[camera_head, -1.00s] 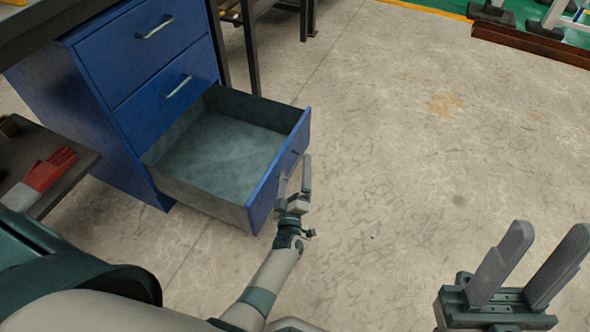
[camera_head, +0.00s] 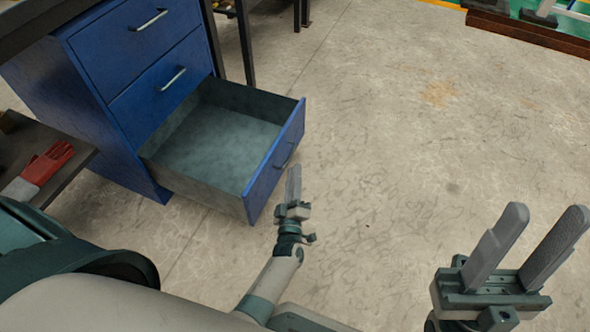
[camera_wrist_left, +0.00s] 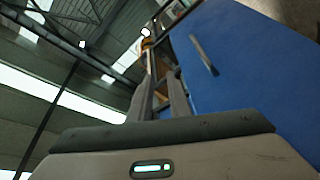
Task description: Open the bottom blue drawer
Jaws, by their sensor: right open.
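The bottom blue drawer (camera_head: 262,185) is pulled far out of the blue cabinet (camera_head: 75,115). Its grey inside looks empty. Its handle (camera_head: 286,156) is on the outer face and also shows in the left wrist view (camera_wrist_left: 204,55). My left gripper (camera_head: 293,172) is just outside the drawer front, apart from the handle. In the left wrist view its two fingers (camera_wrist_left: 159,85) stand apart with nothing between them. My right gripper (camera_head: 547,212) is open and empty at the lower right, far from the drawer.
Two upper drawers (camera_head: 155,85) of the cabinet are shut. A red glove (camera_head: 50,163) lies on a dark shelf (camera_head: 70,180) at the left. Dark table legs (camera_head: 245,45) stand behind the cabinet. The concrete floor (camera_head: 400,130) to the right is clear.

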